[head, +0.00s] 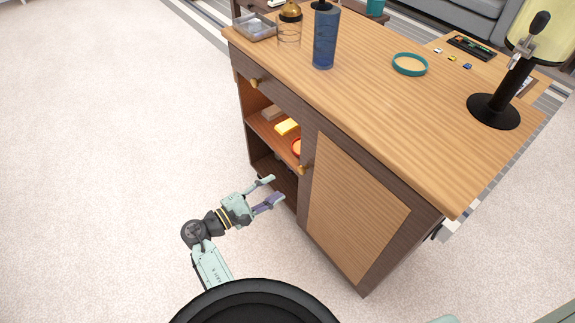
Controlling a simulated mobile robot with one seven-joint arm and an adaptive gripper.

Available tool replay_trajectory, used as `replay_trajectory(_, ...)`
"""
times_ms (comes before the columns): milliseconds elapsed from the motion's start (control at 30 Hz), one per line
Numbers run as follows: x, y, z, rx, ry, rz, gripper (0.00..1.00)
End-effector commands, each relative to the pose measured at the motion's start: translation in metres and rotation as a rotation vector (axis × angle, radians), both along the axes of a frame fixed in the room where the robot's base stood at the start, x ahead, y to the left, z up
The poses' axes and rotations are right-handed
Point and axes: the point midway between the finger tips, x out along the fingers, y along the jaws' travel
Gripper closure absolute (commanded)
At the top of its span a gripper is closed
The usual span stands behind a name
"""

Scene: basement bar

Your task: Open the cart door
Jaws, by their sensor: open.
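The wooden cart (440,187) stands at the centre right, with a light wood top and darker sides. Its door (355,215) is a light panel in a dark frame on the right part of the front, and it looks closed. A small brass knob (303,168) sits near the door's upper left edge. My gripper (273,189) is open and empty, with its fingers pointing at the open shelf section left of the door. It is below and left of the knob and looks apart from it.
The open shelves hold a yellow item (287,127) and an orange round item (297,147). Carpet (110,150) is clear at left.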

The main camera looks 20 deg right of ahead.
Motion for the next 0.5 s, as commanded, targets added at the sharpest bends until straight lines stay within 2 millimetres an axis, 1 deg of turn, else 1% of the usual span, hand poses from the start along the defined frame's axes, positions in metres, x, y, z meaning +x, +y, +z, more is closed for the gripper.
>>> replay_trajectory(167,0.009,-0.026,0.003,0.001,-0.002,-0.003,0.59)
replay_trajectory(300,0.019,-0.053,0.003,0.002,-0.003,-0.003,0.59)
replay_trajectory(500,0.031,-0.082,0.002,0.002,-0.003,0.001,0.59)
